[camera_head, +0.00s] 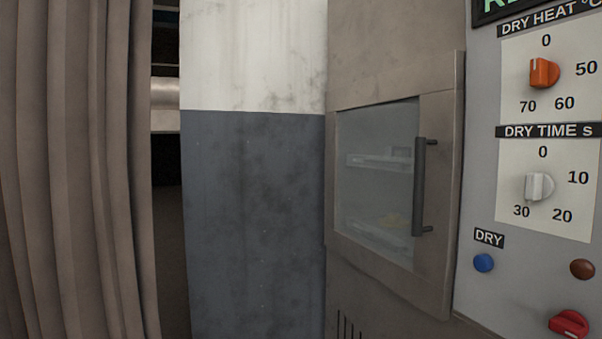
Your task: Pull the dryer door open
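The dryer door (436,270) is a beige metal frame around a glass window (375,185), on the right half of the view. It looks shut. A dark vertical bar handle (420,187) stands on its right side. Through the glass I see a pale shelf or rack and a small yellowish thing low inside, both blurred. Neither of my grippers is in view.
Right of the door is a grey control panel with an orange heat knob (544,72), a white time knob (539,187), a blue button (484,263) and a red knob (568,324). A white and blue-grey wall (252,200) stands left of it, then a brown curtain (75,170).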

